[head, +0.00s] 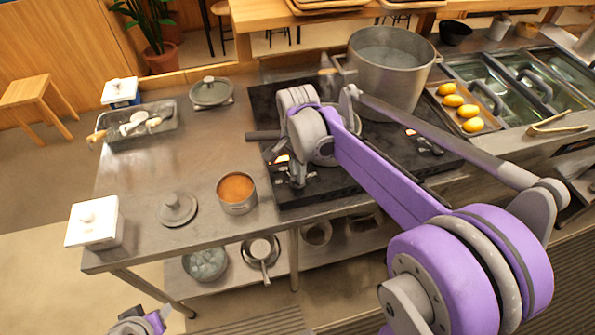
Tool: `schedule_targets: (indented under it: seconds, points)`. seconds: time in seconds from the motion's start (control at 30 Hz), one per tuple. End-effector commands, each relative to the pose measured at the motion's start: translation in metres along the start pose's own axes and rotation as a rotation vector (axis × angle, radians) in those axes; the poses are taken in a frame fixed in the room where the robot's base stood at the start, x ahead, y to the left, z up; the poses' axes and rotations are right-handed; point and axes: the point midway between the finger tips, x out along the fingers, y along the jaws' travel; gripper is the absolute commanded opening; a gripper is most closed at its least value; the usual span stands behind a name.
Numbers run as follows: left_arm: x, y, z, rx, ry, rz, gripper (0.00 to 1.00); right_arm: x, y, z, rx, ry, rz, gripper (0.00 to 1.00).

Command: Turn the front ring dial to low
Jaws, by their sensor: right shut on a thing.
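The black stove (330,185) is set into the steel counter. My right arm reaches over it from the lower right. My right gripper (291,178) points down at the stove's front left part and is shut on the front ring dial, which the fingers and wrist largely hide. Its setting cannot be read. A small orange glow shows beside the fingers. A second control with an orange light (411,132) sits further right on the stove. Part of my left arm's end (140,322) shows at the bottom edge, cut off by the frame, and its fingers cannot be made out.
A large pot (385,75) stands on the stove's back right. A pan of orange-brown food (237,192) and a grey lid (177,208) are left of the stove. A lidded white box (94,222) is at the counter's left corner. Yellow items (452,101) lie in a tray at right.

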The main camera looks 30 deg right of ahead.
Motion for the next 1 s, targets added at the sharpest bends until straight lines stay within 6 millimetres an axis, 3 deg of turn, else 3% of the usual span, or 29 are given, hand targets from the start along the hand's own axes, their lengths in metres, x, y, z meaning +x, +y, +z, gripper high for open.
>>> schedule_targets:
  seconds: [0.27, 1.0]
  points:
    - [0.0014, 0.0000, 0.0013, 0.000, -0.001, 0.000, 0.50, 0.0001, 0.0000, 0.0000, -0.164, 0.000, 0.000, 0.00]
    - [0.0047, 0.0000, 0.0045, 0.000, -0.004, 0.000, 0.50, -0.0002, -0.0001, -0.0001, -0.861, 0.000, 0.000, 0.00]
